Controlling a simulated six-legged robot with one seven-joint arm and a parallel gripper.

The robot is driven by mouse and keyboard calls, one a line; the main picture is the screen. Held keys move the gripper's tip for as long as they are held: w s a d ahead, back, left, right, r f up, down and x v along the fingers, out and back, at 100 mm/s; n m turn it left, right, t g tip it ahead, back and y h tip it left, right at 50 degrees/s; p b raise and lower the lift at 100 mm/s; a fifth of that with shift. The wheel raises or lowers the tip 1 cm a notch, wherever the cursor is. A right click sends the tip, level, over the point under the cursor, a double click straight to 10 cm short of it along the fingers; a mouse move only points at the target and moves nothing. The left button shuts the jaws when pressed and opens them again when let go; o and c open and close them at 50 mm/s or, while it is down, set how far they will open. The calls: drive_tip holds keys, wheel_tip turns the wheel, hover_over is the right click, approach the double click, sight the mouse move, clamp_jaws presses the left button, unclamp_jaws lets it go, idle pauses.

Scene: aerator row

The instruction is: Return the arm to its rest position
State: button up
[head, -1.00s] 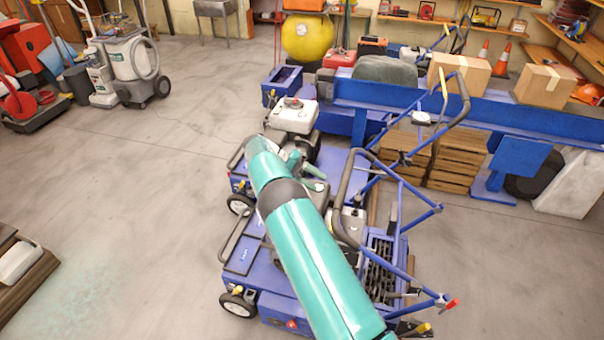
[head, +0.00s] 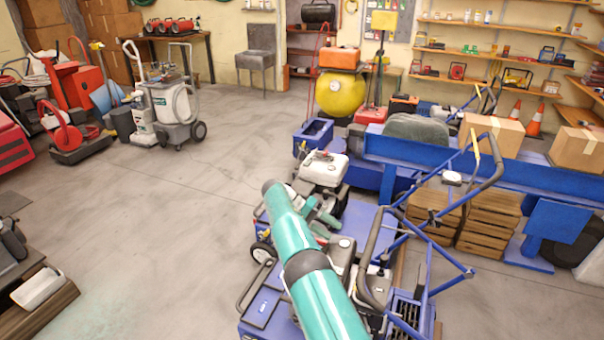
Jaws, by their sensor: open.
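My teal arm (head: 325,290) rises from the bottom edge of the head view. It reaches up and to the left, with a dark grey joint band (head: 305,265) partway along. A rounded teal end link (head: 284,212) lies over the blue aerators. A smaller teal part of my arm (head: 322,212) shows just right of that link, partly hidden behind it. I cannot make out any fingers or jaws, so my gripper is not seen. Nothing is seen held by the arm.
Blue wheeled aerators (head: 262,308) with handles (head: 455,185) stand under and right of my arm. A long blue machine (head: 400,150) carries cartons (head: 491,135) behind them. Wooden crates (head: 490,222) sit at right. Open concrete floor (head: 170,220) lies left.

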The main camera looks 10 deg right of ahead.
drive_tip(key=s+d+r+n+t+y, duration=0.15)
drive_tip(key=s+r, duration=0.25)
drive_tip(key=r, duration=0.4)
drive_tip(key=s+d+r+n+t+y, duration=0.1)
drive_tip(key=s+r+t+y, duration=0.15)
drive_tip(key=s+r, duration=0.4)
drive_tip(key=s+d+r+n+t+y, duration=0.1)
drive_tip(key=s+r+y, duration=0.15)
drive_tip(key=r, duration=0.75)
drive_tip(key=s+a+r+n+t+y, duration=0.1)
drive_tip(key=s+r+t+y, duration=0.1)
drive_tip(key=s, duration=0.5)
drive_tip(key=s+a+r+t+y, duration=0.1)
drive_tip(key=s+a+r+t, duration=0.1)
drive_tip(key=s, duration=0.5)
drive_tip(key=s+a+f+n+t, duration=0.1)
drive_tip(key=s+a+f, duration=0.1)
drive_tip(key=s, duration=0.4)
drive_tip(key=s+a+f+t+y, duration=0.1)
drive_tip(key=s+f+t, duration=0.1)
drive_tip(key=s, duration=0.5)
drive_tip(key=shift+s+a+f+n, duration=0.2)
drive_tip(key=shift+a+f+n, duration=0.05)
drive_tip(key=shift+a+n, duration=0.1)
drive_tip(key=shift+d+y, duration=0.1)
drive_tip(key=shift+y, duration=0.15)
